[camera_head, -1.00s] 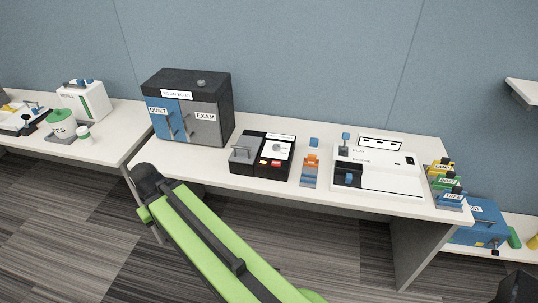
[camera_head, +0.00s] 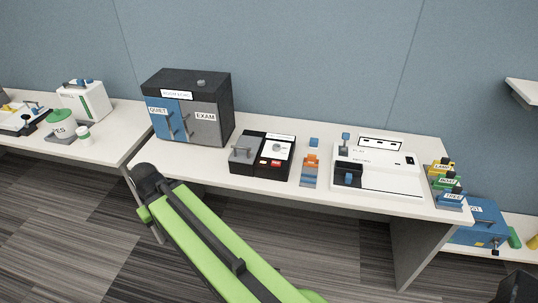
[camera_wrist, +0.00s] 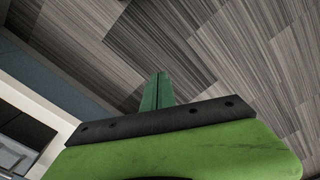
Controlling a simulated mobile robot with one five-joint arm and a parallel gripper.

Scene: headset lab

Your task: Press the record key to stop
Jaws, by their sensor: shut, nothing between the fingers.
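A white desk unit (camera_head: 400,178) lies on the right part of the middle table in the head view. Small labels on it seem to read PLAY and RECORD, but they are hard to make out. A dark block with a blue top (camera_head: 348,169) sits at its front left, and a blue-topped lever (camera_head: 346,137) stands behind that. I cannot tell for sure which part is the record key. My gripper (camera_wrist: 158,88) shows in the wrist view with its green fingers together, empty, over the striped carpet. It is apart from the unit.
A black box with a red button (camera_head: 276,162) and an orange-and-grey stand (camera_head: 310,172) are left of the unit. A blue-and-grey cabinet (camera_head: 190,108) stands farther left. Labelled coloured blocks (camera_head: 447,185) stand at the right table edge. My green arm spans the foreground.

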